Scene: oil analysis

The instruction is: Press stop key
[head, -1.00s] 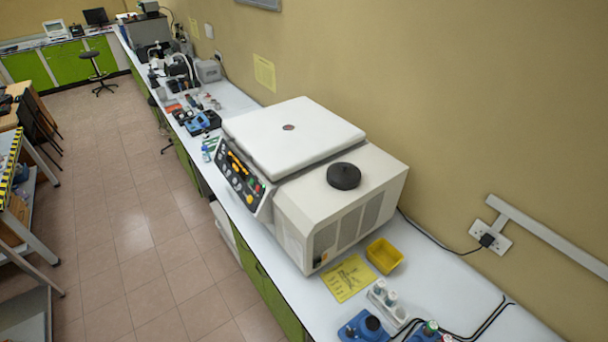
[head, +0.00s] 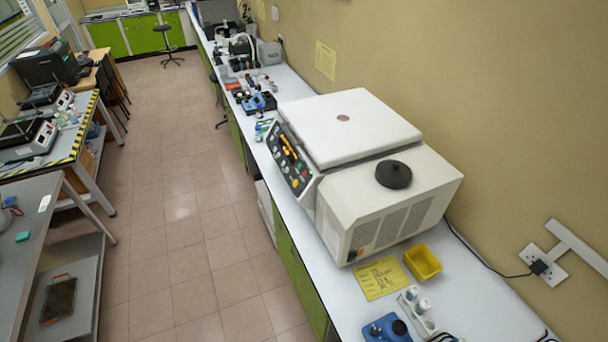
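A white benchtop centrifuge (head: 395,215) stands on the long bench along the right wall, its square lid (head: 345,125) shut. A black round knob (head: 393,174) sits on its top. Its dark control panel (head: 290,160) faces left, toward the aisle, with an orange display and several coloured keys. A red key and a green key show near the panel's lower right end, but their labels are too small to read, so I cannot tell which is the stop key. Neither of my grippers is in view.
The tiled aisle (head: 185,210) is clear. A grey table (head: 35,215) and a striped-edge table (head: 75,140) stand on the left.

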